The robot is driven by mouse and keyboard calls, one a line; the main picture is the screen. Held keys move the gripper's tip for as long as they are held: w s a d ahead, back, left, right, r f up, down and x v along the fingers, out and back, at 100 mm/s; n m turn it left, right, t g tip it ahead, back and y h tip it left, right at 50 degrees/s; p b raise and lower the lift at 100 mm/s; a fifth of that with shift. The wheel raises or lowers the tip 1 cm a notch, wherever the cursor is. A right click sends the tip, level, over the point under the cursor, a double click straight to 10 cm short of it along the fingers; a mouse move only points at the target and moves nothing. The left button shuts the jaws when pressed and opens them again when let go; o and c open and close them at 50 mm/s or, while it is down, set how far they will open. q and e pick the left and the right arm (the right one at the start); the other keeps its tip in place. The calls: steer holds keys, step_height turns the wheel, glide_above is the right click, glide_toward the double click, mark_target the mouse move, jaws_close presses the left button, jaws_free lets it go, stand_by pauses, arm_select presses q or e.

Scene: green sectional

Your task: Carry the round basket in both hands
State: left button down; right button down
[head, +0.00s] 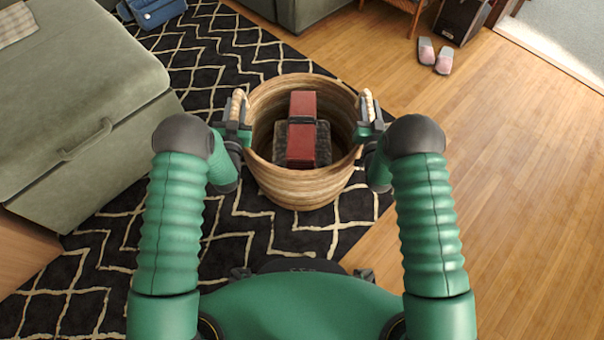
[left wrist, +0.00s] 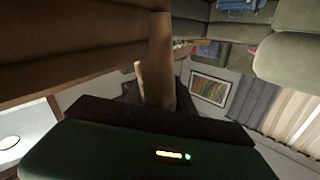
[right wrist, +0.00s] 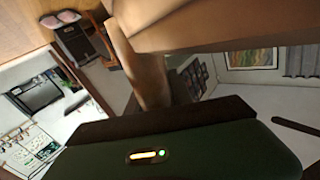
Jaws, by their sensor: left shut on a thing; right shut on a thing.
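The round woven basket (head: 300,185) is in front of me in the head view, its open top facing up. A red and dark grey object (head: 303,130) lies inside it. My left gripper (head: 238,118) is shut on the basket's left handle (head: 238,100). My right gripper (head: 368,118) is shut on the right handle (head: 369,102). The basket's side and a handle fill part of the left wrist view (left wrist: 155,65) and of the right wrist view (right wrist: 140,65). I cannot tell how far the basket's bottom is from the floor.
A green sofa section (head: 80,110) stands close on the left. A black patterned rug (head: 210,50) lies under and around the basket. Pink slippers (head: 435,55) and a dark box (head: 461,20) are at the back right. The wooden floor (head: 520,170) on the right is clear.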

arm_select(q)
steer(key=shift+a+f+b, duration=0.1)
steer(key=shift+f+b, duration=0.5)
steer(key=shift+f, duration=0.1)
arm_select(e)
steer(key=shift+w+d+f, duration=0.1)
steer(key=shift+d+f, duration=0.05)
steer(key=shift+f, duration=0.4)
arm_select(q)
steer(key=c, duration=1.5)
jaws_free()
steer(key=shift+f, duration=0.25)
arm_select(e)
steer(key=c, duration=1.5)
jaws_free()
steer(key=shift+f, duration=0.25)
steer(key=shift+c, duration=0.2)
arm_select(q)
steer(key=shift+o, duration=1.1)
steer(key=shift+r, duration=0.15)
arm_select(e)
steer(key=shift+o, duration=1.1)
steer(key=shift+r, duration=0.15)
arm_select(q)
steer(key=shift+o, duration=1)
steer(key=shift+r, duration=0.1)
arm_select(e)
steer(key=shift+o, duration=1)
